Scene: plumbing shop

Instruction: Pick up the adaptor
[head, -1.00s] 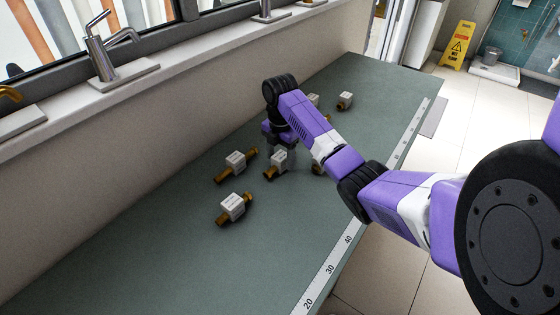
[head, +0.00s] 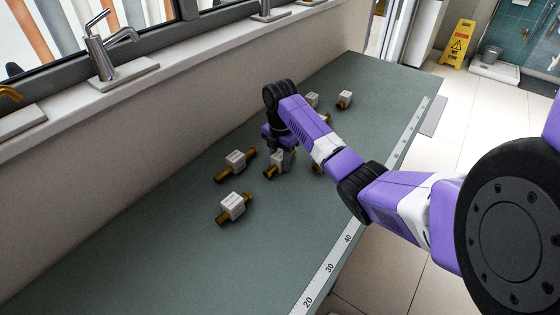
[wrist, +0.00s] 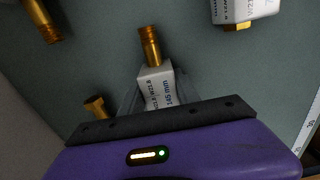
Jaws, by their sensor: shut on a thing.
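The adaptor (wrist: 152,50) is a brass fitting with a white printed label block, lying on the green bench top. In the wrist view its brass end points away from my gripper (wrist: 157,92), which is shut on the white label block. In the head view my gripper (head: 279,158) reaches down over the same adaptor (head: 270,172), its brass end showing at the lower left. The fingers are partly hidden by the gripper body in the wrist view. I cannot tell any gap between the adaptor and the bench.
Similar labelled brass fittings lie close by: one to the left (head: 235,160), one nearer the front (head: 233,207), and others behind my arm, including one at the far end (head: 345,99). A ruler strip (head: 330,267) runs along the bench's right edge. The near bench top is clear.

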